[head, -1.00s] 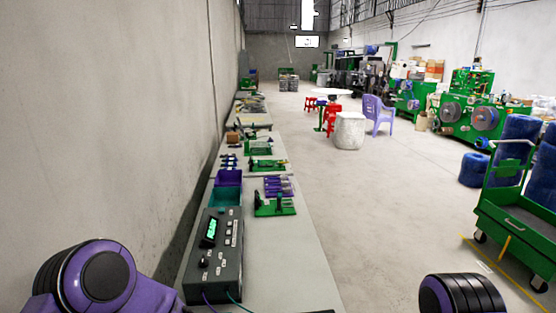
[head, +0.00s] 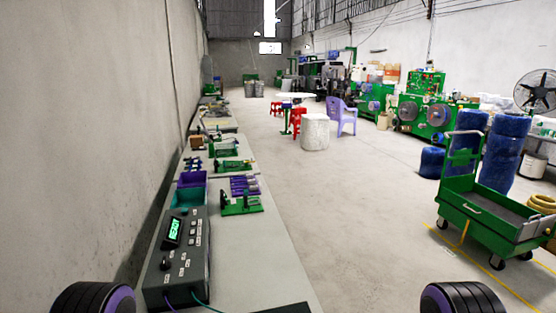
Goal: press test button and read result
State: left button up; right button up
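A dark grey test box (head: 181,262) stands on the near left part of the long workbench. Its lit green display (head: 174,229) seems to read "READY". Below and beside the display are several small labelled controls and a black knob (head: 165,264). A purple lead and a green lead come out of its front edge. Round black-and-purple parts of my two arms show at the bottom left and bottom right. Neither gripper is in view.
Behind the box on the bench (head: 250,249) are a teal bin (head: 187,198), a purple bin (head: 190,180) and green fixtures (head: 240,204). A wall runs along the left. A green cart (head: 490,214) stands at right. The floor between is clear.

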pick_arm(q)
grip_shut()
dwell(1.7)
